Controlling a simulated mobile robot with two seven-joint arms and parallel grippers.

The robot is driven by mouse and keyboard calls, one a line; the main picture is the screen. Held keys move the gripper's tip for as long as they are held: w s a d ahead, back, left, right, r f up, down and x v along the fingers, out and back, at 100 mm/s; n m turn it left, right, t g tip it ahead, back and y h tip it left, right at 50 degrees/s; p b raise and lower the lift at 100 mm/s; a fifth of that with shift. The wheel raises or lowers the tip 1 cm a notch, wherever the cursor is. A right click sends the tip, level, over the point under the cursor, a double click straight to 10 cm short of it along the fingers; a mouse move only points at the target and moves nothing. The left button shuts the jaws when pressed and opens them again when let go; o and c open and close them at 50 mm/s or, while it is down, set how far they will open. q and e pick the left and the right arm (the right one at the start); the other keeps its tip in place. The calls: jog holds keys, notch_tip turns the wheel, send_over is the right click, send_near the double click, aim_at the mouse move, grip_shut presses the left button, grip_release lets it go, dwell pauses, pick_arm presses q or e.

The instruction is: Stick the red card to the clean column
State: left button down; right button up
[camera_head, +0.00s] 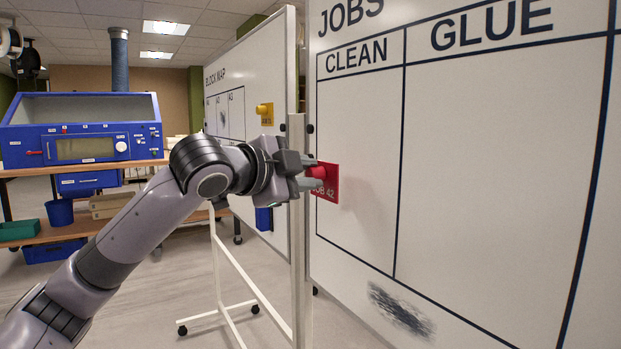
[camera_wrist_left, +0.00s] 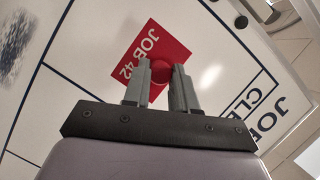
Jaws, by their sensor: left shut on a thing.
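The red card (camera_head: 327,184), marked JOB 42, is at the left edge of the CLEAN column (camera_head: 360,150) on the JOBS whiteboard. It has a round red knob (camera_head: 317,172). My left gripper (camera_head: 314,178) is shut on the knob. In the left wrist view the red card (camera_wrist_left: 150,55) lies tilted beyond the fingers (camera_wrist_left: 160,80), with the knob (camera_wrist_left: 161,70) between them. The card appears against or very near the board; I cannot tell whether it touches. My right gripper is not in view.
The GLUE column (camera_head: 500,150) is to the right. A dark smudge (camera_head: 400,308) marks the board below. Behind stands a BLOCK MAP board (camera_head: 250,80) with a yellow card (camera_head: 266,117). A blue cabinet (camera_head: 85,130) sits on a bench at left.

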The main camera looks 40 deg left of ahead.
aim_at(327, 163)
pick_arm(q)
jog(key=shift+s+a+r, duration=0.25)
jog(key=shift+a+r, duration=0.2)
jog(key=shift+r, duration=0.3)
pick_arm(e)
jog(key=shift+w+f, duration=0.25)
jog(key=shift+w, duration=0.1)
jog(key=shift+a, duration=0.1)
pick_arm(q)
jog(key=w+p, duration=0.1)
jog(key=w+d+p, duration=0.1)
jog(key=w+p, duration=0.1)
jog(key=p, duration=0.1)
jog(key=shift+w+d+r, duration=0.2)
jog(key=shift+w+d, duration=0.05)
jog(key=shift+d, duration=0.1)
jog(key=shift+w+d+f, duration=0.1)
jog(key=shift+w+d, duration=0.1)
jog(key=shift+w, duration=0.3)
jog(key=shift+w+f+p, duration=0.1)
jog(key=shift+w+p, duration=0.05)
jog(key=shift+p, duration=0.15)
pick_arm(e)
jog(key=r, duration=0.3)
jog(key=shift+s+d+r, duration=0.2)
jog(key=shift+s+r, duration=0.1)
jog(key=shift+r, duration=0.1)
